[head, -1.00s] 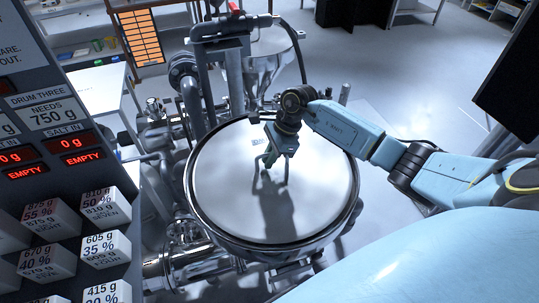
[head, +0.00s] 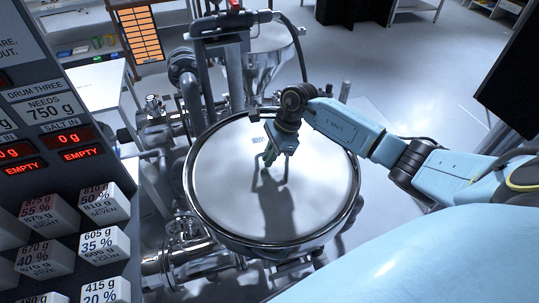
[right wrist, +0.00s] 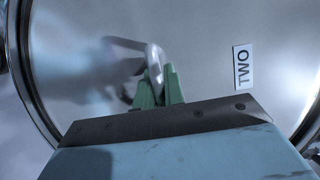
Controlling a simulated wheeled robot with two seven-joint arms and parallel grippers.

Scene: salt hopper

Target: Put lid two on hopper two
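Lid two (head: 225,195) is a large, pale round disc with a small label in the head view. It lies level over the round vessel of hopper two (head: 270,249); whether it is fully seated I cannot tell. In the right wrist view the lid (right wrist: 215,85) carries a label "TWO" and a bent metal handle (right wrist: 154,58). My right gripper (head: 277,160) is over the lid's middle. Its green fingers (right wrist: 158,85) are close together in the right wrist view, with the handle between them. My left gripper is out of view.
Pipes and valves (head: 165,130) crowd the left of the hopper. A steel funnel (head: 266,65) stands behind. A dark panel (head: 45,110) with red displays and weight blocks (head: 100,240) fills the left. The floor (head: 420,75) at upper right is mostly clear.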

